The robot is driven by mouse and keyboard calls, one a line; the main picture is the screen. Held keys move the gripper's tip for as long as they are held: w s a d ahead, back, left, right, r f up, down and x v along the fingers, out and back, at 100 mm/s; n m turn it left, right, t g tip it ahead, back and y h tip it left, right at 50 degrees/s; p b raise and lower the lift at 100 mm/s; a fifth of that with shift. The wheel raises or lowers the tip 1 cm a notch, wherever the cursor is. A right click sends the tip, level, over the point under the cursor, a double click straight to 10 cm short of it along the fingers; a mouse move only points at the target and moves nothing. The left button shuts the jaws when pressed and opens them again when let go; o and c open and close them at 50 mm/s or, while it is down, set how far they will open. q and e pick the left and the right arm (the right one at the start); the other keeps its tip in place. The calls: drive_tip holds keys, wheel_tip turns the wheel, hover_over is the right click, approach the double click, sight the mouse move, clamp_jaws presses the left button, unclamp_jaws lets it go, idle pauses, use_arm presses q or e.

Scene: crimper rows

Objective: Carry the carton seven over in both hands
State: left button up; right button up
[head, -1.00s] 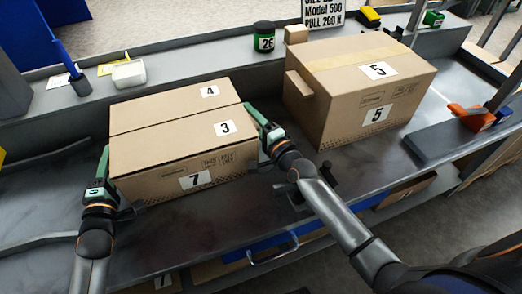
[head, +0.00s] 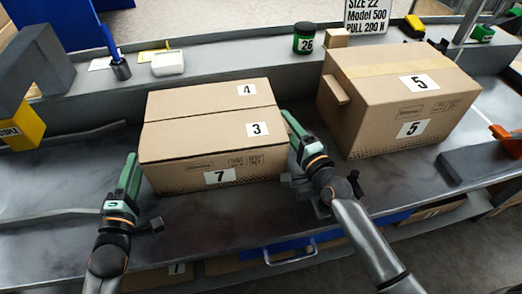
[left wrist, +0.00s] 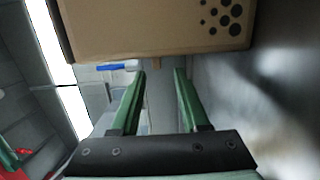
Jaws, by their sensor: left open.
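The carton seven (head: 212,145) is a closed brown box with labels 4 and 3 on top and 7 on its front. It sits on the grey bench. My left gripper (head: 131,168) is at its left side, low near the front corner. In the left wrist view the carton (left wrist: 150,30) fills the top, beyond the tips of my left gripper (left wrist: 160,75); the jaws are apart with nothing between them. My right gripper (head: 287,118) is at the carton's right side, close to the wall; whether it touches, and its jaw gap, I cannot tell.
A larger carton marked 5 (head: 385,100) stands to the right, with a small gap behind my right gripper. A dark jar labelled 26 (head: 303,40), a small box (head: 337,38) and a white block (head: 168,63) stand on the rear ledge. A yellow block (head: 22,127) is at left.

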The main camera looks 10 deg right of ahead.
use_arm(q)
drive_tip(key=shift+d, duration=0.1)
use_arm(e)
drive_tip(key=v, duration=0.2)
drive_tip(key=f+v, duration=0.1)
drive_tip(key=v, duration=0.1)
drive_tip(key=shift+s+d, duration=0.1)
drive_tip(key=shift+s, duration=0.15)
use_arm(q)
drive_tip(key=shift+w+f, duration=0.1)
drive_tip(key=shift+f, duration=0.05)
drive_tip(key=shift+a, duration=0.2)
use_arm(e)
drive_tip(key=shift+r, duration=0.15)
